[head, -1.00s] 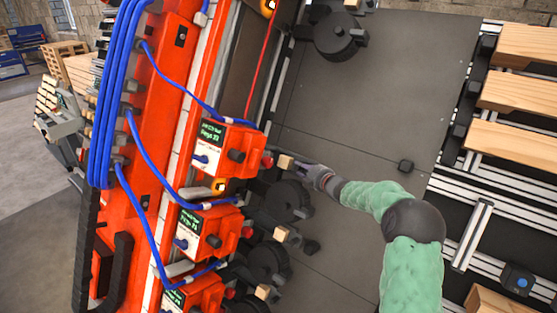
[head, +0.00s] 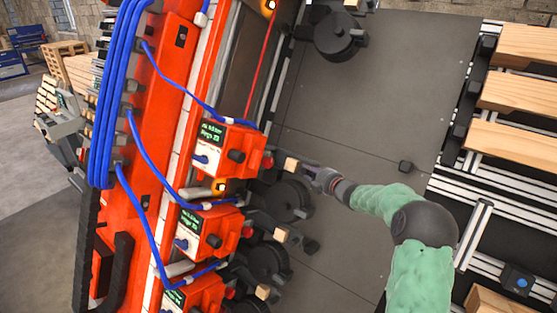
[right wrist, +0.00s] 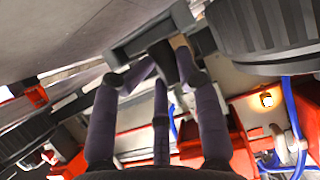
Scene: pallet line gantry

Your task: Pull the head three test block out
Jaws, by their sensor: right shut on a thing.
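The test block (head: 291,164) is a small pale wooden block in a dark holder, beside the uppermost of the red nailing heads (head: 238,150) in the head view. My right gripper (head: 309,172) is to the right of the block and shut on its dark holder side. In the right wrist view my purple fingers (right wrist: 158,76) close around a dark piece, with a bit of the tan block (right wrist: 180,42) behind it, partly hidden. The head's display text is too small to read surely. My left gripper is not in view.
Two more red heads (head: 207,232) (head: 196,293) with wooden blocks (head: 281,234) (head: 263,292) stand below. Dark round reels (head: 290,200) sit close under my gripper. The grey plate (head: 390,100) to the right is mostly clear. Wooden boards (head: 520,92) lie at far right.

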